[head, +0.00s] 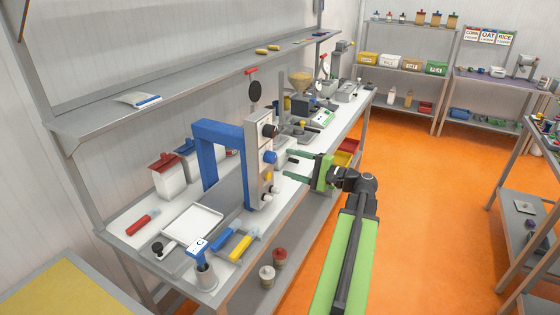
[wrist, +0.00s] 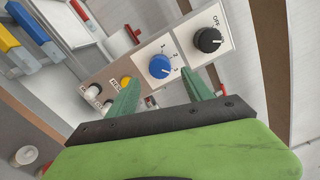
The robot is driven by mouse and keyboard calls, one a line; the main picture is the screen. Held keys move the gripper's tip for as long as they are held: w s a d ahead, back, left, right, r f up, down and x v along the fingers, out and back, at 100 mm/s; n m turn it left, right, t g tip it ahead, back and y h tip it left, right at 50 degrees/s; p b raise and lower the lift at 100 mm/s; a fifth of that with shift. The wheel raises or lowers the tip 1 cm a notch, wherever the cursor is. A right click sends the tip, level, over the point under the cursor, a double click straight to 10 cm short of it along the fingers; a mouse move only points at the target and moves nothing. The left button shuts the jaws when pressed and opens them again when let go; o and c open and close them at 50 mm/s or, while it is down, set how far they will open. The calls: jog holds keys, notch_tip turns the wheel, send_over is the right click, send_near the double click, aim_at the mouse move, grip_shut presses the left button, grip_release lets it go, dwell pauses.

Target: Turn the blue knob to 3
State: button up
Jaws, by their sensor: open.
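The blue knob (head: 270,157) is on the grey control panel of the blue-framed machine, below a black knob (head: 270,130). In the wrist view the blue knob (wrist: 160,66) has a pale pointer line on its face. I see no contact; the remaining distance is hard to tell.
The black knob (wrist: 208,40), labelled OFF, sits close to the right finger in the wrist view. A yellow button (wrist: 125,82) and a pale knob (wrist: 92,91) are to the left. A white tray (head: 192,224) lies before the machine. Orange floor (head: 430,220) is clear at right.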

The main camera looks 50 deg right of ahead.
jog(key=v, duration=1.1)
jog(key=shift+s, duration=0.35)
jog(key=shift+f, duration=0.1)
